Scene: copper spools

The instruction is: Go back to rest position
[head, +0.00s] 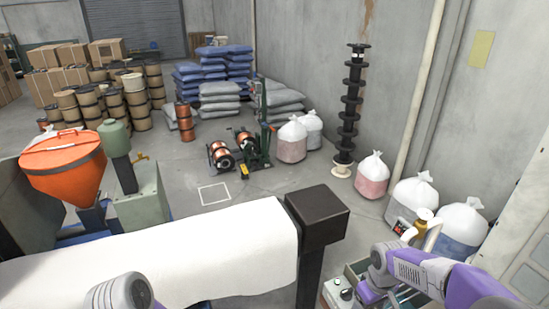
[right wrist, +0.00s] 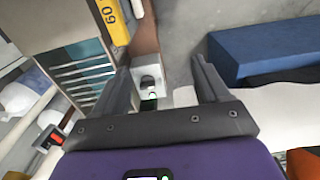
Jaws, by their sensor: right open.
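My right gripper (right wrist: 160,66) is open in the right wrist view, its two dark fingers spread with nothing held between them. Beyond the fingers are a small white fixture and part of a dark base. In the head view my right purple-and-grey arm comes in from the right, over a box with trays at the lower right. A grey-white joint of my left arm shows at the bottom left; my left gripper is out of view. Copper spools (head: 219,155) sit on the floor beside a green machine (head: 259,148).
A table with a white cloth (head: 200,255) and a dark end block (head: 318,212) stands in front. An orange hopper (head: 63,170) is at left. White bags (head: 461,222) line the right wall. A black spool stack (head: 352,110) stands behind. The middle floor is clear.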

